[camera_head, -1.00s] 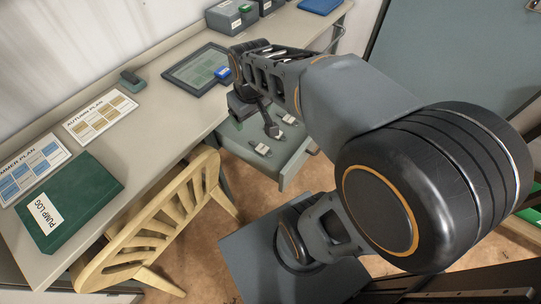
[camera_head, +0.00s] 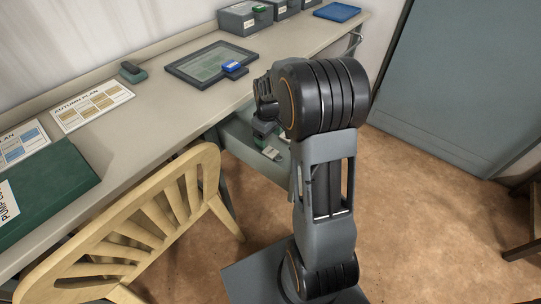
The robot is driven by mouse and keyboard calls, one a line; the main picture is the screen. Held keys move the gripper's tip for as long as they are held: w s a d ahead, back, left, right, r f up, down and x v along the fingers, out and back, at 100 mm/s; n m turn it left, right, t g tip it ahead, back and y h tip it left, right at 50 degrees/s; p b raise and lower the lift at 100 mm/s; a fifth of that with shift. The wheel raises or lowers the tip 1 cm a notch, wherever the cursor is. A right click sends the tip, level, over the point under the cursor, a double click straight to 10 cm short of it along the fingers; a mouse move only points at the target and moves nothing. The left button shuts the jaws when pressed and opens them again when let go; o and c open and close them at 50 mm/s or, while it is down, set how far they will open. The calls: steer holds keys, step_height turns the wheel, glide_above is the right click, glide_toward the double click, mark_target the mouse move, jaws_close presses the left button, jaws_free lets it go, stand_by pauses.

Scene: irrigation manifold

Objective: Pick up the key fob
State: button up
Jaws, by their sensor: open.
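An open grey drawer (camera_head: 238,138) sits under the desk, mostly behind my arm. A small light-tagged item (camera_head: 270,153) lies in it; it may be the key fob, but it is too small to be sure. My gripper (camera_head: 264,128) is over the drawer, close to that item in the picture. My arm hides much of the gripper and part of the drawer, so I cannot see whether it touches anything. I see nothing held in it.
The desk (camera_head: 190,108) carries a tablet (camera_head: 205,62) with a blue item (camera_head: 234,68), a small dark device (camera_head: 131,72), plan sheets (camera_head: 92,104), a green pump log (camera_head: 45,190) and grey boxes (camera_head: 240,20). A wooden chair (camera_head: 150,220) stands left of the drawer.

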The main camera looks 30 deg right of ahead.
mark_target(268, 150)
steer(key=shift+f+b, duration=1.1)
steer(key=shift+f, duration=2.2)
steer(key=shift+c, duration=0.3)
steer(key=c, duration=0.9)
